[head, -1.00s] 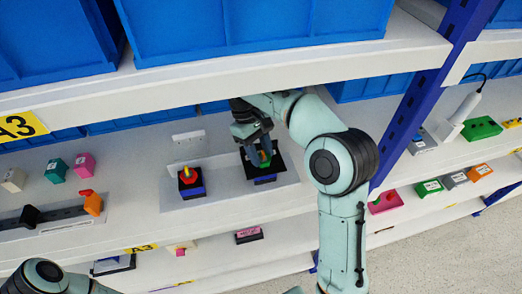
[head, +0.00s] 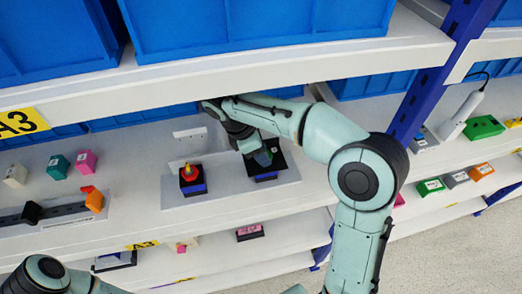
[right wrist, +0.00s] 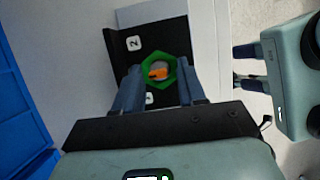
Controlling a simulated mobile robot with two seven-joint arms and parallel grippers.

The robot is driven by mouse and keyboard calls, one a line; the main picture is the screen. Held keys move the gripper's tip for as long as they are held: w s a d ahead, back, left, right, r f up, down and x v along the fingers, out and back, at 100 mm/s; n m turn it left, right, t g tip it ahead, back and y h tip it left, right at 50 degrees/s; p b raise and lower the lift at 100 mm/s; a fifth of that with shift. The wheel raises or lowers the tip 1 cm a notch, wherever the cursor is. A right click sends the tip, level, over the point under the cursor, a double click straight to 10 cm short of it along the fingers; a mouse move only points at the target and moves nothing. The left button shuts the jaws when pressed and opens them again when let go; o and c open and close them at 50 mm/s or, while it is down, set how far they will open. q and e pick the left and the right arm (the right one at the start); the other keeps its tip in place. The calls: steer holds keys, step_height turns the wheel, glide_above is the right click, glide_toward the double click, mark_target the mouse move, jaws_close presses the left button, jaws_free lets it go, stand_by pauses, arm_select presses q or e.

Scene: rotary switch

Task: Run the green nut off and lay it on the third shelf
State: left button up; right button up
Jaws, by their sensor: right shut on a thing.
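The green nut (right wrist: 146,82) is a hexagonal ring in the right wrist view, around a grey stud with an orange mark. It sits over a black plate (right wrist: 150,40) marked with a 2. My right gripper (right wrist: 157,84) is shut on the nut, one finger on each side. In the head view this gripper (head: 262,153) reaches down over the black stand (head: 281,161) and mostly hides the nut. My left gripper (right wrist: 238,68) shows at the right of the right wrist view, its fingers apart with nothing visible between them.
A stand with a red nut (head: 191,174) and yellow tip is left of the gripper. Coloured blocks (head: 58,167) lie farther left on this shelf. Blue bins (head: 250,25) fill the shelf above. A lower shelf (head: 215,262) holds small items with bare room between them.

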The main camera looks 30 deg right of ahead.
steer(key=shift+r, duration=2.65)
